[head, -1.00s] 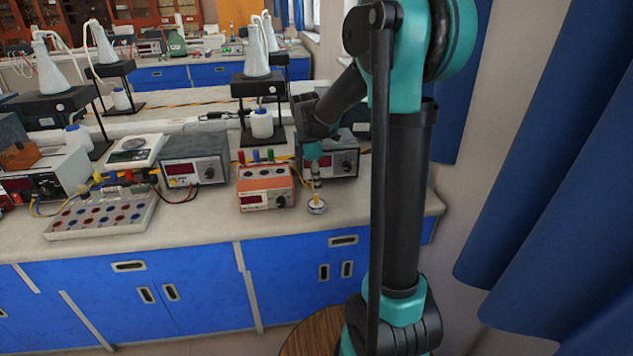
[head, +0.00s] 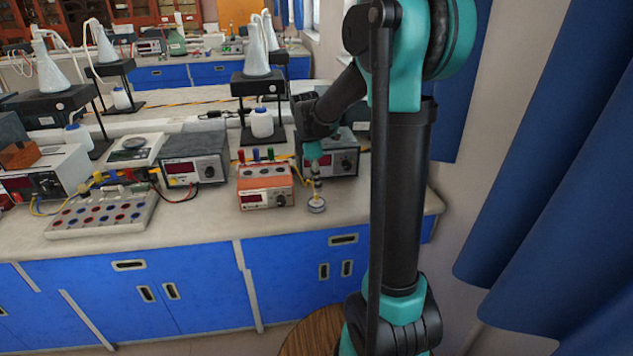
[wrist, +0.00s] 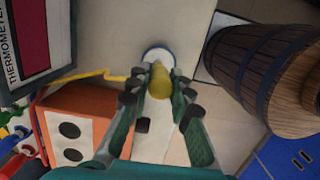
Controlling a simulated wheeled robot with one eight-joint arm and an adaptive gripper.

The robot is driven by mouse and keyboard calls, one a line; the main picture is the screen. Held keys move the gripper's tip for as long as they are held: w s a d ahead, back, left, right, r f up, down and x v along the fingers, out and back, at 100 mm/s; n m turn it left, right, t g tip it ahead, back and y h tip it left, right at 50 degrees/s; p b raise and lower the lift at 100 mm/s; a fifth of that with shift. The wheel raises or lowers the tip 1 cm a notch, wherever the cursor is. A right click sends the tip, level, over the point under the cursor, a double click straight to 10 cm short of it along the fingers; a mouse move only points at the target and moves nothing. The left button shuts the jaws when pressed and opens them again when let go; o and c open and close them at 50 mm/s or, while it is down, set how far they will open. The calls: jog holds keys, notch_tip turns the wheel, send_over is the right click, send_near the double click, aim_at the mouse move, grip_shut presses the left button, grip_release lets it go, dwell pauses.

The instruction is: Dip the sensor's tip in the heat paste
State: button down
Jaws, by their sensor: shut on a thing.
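My gripper (head: 316,185) points down over the right part of the bench. In the wrist view my gripper (wrist: 161,84) is shut on the sensor, whose yellow body (wrist: 160,88) shows between the fingers. The heat paste is in a small round white dish with a blue rim (head: 317,207) on the bench top, directly below the gripper. The dish (wrist: 157,53) also shows just past the sensor's far end in the wrist view. The sensor's tip is hidden, so I cannot tell whether it touches the paste.
An orange box (head: 265,188) with coloured terminals stands left of the gripper, and a grey meter (head: 345,158) stands behind it. A wooden barrel (wrist: 235,65) stands on the floor. Bench right of the dish is clear.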

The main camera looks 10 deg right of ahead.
jog(key=shift+r, duration=0.1)
jog(key=shift+r, duration=3.4)
